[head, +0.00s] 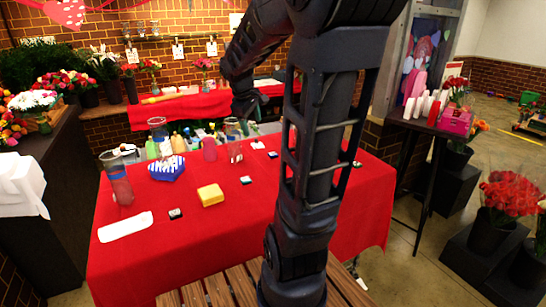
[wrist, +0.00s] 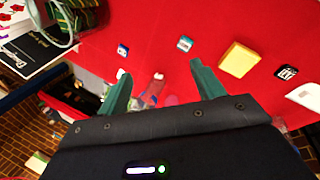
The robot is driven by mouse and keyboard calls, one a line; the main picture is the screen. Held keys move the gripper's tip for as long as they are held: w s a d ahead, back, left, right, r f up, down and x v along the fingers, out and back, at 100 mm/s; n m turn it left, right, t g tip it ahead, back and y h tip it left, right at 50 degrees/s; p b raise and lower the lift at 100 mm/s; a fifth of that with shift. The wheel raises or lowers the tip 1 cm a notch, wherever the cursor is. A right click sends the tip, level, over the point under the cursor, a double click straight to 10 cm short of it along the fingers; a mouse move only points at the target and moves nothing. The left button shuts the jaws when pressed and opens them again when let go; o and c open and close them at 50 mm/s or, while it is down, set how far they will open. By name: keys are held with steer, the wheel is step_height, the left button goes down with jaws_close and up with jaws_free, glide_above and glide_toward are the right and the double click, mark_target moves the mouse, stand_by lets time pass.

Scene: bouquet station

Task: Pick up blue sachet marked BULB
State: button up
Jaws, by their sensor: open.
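Two small blue-and-white sachets lie flat on the red cloth in the wrist view. One sachet (wrist: 185,43) is near the right fingertip and the yellow block, and the other sachet (wrist: 123,50) is beyond the left fingertip. Their print is too small to read, so I cannot tell which is marked BULB. In the head view small sachets show right of the yellow block (head: 246,180) and farther back (head: 272,154). My gripper (wrist: 159,69) is open, with two teal fingers and nothing held between them. It hangs above the table in the head view (head: 244,105).
A yellow block (head: 210,194), a black-labelled sachet (head: 176,213) and a white cloth (head: 125,227) lie on the red table (head: 230,225). The front right cloth is clear.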

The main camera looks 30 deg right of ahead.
steer(key=w+d+f+n+g+h, duration=0.1)
steer(key=w+d+f+n, duration=0.2)
steer(key=w, duration=0.3)
steer(key=w+d+f+n, duration=0.2)
steer(key=w+d+f, duration=0.15)
steer(key=w, duration=0.25)
steer(key=n+g, duration=0.1)
steer(key=n, duration=0.4)
glide_toward(274, 154)
steer(key=f, duration=0.2)
steer(key=w, duration=0.1)
steer(key=shift+w+d+f, duration=0.15)
steer(key=shift+d+f, duration=0.25)
steer(key=shift+s+x, duration=0.2)
steer(key=shift+x, duration=1.1)
steer(key=shift+s+x, duration=0.15)
steer(key=shift+x, duration=1.15)
steer(key=shift+d+r, duration=0.1)
steer(key=shift+d, duration=0.05)
steer(key=c, duration=1)
